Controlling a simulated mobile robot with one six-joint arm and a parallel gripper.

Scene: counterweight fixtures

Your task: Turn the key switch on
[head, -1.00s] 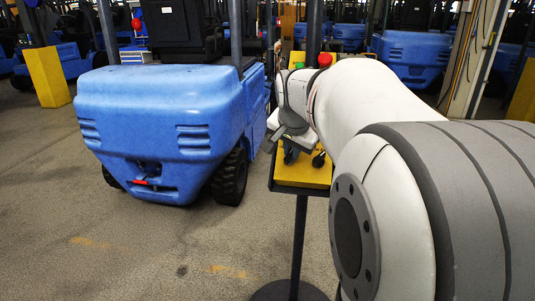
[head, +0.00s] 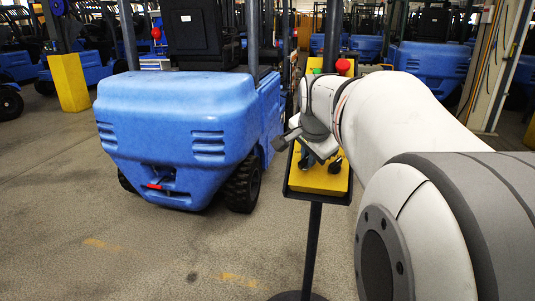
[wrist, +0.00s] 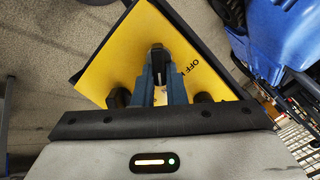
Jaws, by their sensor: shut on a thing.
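The key switch (wrist: 158,52) shows in the wrist view as a small dark part on a yellow panel (wrist: 110,65). Black lettering beginning "OFF" is printed to its right. My gripper (wrist: 160,75) has its two blue-grey fingers close on either side of the switch, shut on it. The fingers hide part of the switch, so its exact angle is hard to tell. In the head view my gripper (head: 321,160) reaches down to the yellow panel (head: 322,184), and my wrist hides the switch there.
The panel stands on a dark post (head: 311,250). A red button (head: 342,66) shows beyond my wrist. A blue forklift (head: 180,115) stands close on the left, with a yellow block (head: 69,82) behind it. The floor in front is clear.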

